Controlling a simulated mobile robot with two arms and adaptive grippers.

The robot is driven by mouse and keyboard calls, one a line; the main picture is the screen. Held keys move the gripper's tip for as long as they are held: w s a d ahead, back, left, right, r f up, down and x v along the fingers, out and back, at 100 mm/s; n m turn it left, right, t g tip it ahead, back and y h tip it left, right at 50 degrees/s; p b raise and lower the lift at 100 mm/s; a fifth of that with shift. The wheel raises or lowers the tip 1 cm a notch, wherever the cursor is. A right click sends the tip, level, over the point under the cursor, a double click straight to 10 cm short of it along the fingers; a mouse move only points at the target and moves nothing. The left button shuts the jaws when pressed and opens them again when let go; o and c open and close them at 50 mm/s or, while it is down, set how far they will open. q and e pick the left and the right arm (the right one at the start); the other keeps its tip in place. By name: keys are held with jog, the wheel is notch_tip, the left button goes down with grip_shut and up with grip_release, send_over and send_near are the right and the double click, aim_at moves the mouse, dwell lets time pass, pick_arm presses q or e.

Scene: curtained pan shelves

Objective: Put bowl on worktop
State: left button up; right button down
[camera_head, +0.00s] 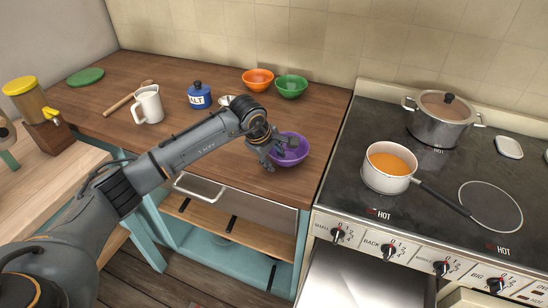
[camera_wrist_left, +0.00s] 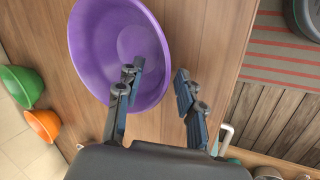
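A purple bowl (camera_head: 292,150) sits upright on the wooden worktop (camera_head: 180,75), close to its front right edge. My left gripper (camera_head: 270,157) is at the bowl's left front side in the head view and covers part of it. In the left wrist view the bowl (camera_wrist_left: 98,40) lies under the open fingers (camera_wrist_left: 157,88). One finger is over the bowl's inside and the other is outside its rim, with a clear gap between them. I cannot tell whether a finger touches the bowl. My right gripper is not in view.
Behind the purple bowl are an orange bowl (camera_head: 258,79) and a green bowl (camera_head: 291,86). A blue salt jar (camera_head: 199,97) and a white jug (camera_head: 149,105) stand to the left. The hob at right holds an orange-filled saucepan (camera_head: 388,170) and a lidded pot (camera_head: 440,118).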

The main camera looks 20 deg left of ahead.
pick_arm(q)
jog(key=v, duration=1.2)
grip_shut()
dwell(1.1)
